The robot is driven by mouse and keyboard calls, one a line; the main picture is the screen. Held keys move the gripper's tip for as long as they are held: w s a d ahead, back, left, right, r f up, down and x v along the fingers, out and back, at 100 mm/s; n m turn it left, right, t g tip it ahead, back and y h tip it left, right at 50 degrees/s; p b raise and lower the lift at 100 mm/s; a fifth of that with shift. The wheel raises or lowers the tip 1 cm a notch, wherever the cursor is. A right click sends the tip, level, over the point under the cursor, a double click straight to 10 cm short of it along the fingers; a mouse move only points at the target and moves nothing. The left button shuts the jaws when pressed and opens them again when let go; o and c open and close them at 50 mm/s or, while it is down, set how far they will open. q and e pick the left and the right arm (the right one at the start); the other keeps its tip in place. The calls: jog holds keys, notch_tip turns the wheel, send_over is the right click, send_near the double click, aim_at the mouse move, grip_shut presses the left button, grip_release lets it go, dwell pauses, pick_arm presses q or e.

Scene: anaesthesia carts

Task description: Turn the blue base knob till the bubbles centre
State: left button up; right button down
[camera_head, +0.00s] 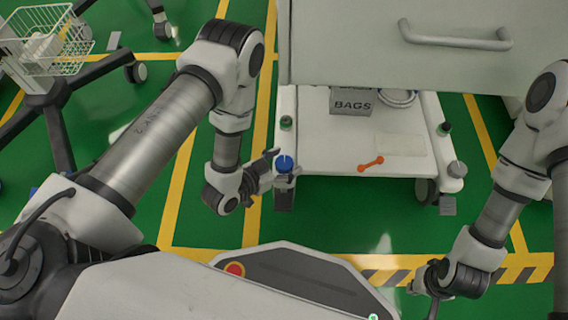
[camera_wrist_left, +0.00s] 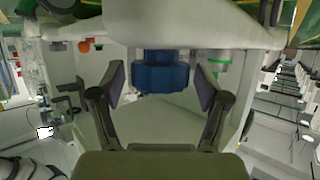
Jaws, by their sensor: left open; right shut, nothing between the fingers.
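The blue base knob (camera_head: 285,163) sits at the front left corner of the white cart base. In the left wrist view the ribbed blue knob (camera_wrist_left: 161,75) hangs below a pale surface, midway between my fingers. My left gripper (camera_head: 268,170) is open at the knob's left side; its spread fingers (camera_wrist_left: 160,82) show on both sides of the knob with gaps. Green-topped round fittings stand at the base's left (camera_head: 286,122) and right (camera_head: 444,127) edges; any bubbles are too small to tell. My right gripper (camera_head: 426,287) is shut and empty, low at right.
A grey drawer with a handle (camera_head: 455,40) overhangs the base. A BAGS box (camera_head: 352,101) and an orange tool (camera_head: 371,164) lie on the base (camera_head: 325,150). A wheeled stand with a basket (camera_head: 45,40) is at left.

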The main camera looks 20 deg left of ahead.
pick_arm(q)
jog(key=c, duration=1.2)
jog(key=shift+o, duration=0.2)
jog(key=shift+r+h+p, duration=0.1)
jog(key=shift+h+p, duration=0.2)
